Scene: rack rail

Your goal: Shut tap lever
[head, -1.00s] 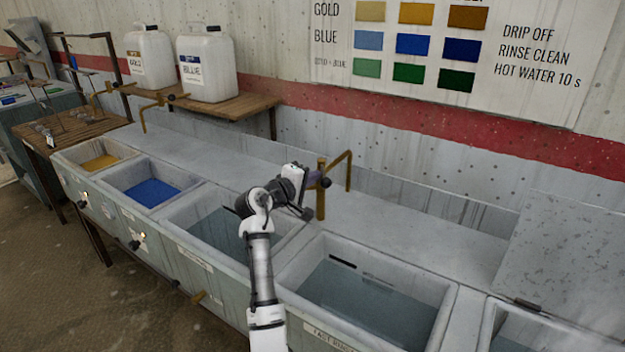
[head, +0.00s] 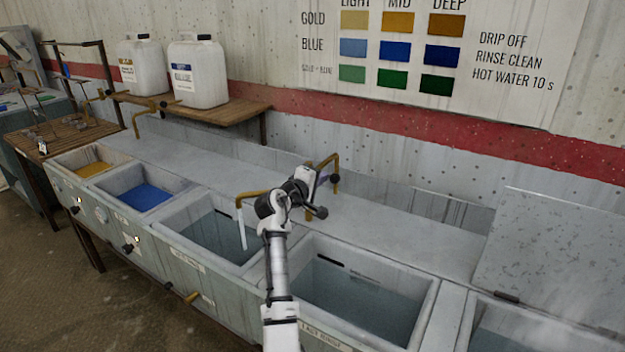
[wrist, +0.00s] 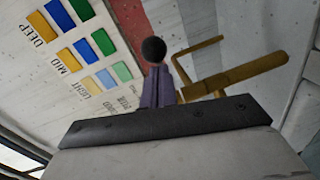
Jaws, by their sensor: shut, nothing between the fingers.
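The brass tap (head: 337,162) stands at the back edge of the basins, partly hidden by my arm. A brass spout (head: 250,194) reaches left over a basin, with a pale stream (head: 240,218) below its tip. The lever's black ball knob (head: 335,179) is right of the tap post; in the wrist view the knob (wrist: 153,50) sits just beyond the fingertips. My gripper (wrist: 156,72) is shut and empty, its purple fingers at the knob; whether they touch cannot be told. The tap's thick brass body (wrist: 245,74) shows to the right in the wrist view.
A basin of grey water (head: 365,300) lies right of my arm, and blue (head: 146,197) and gold (head: 92,170) basins lie left. Two white jugs (head: 197,75) stand on a wooden shelf (head: 225,114). A speckled raised panel (head: 550,255) is at right.

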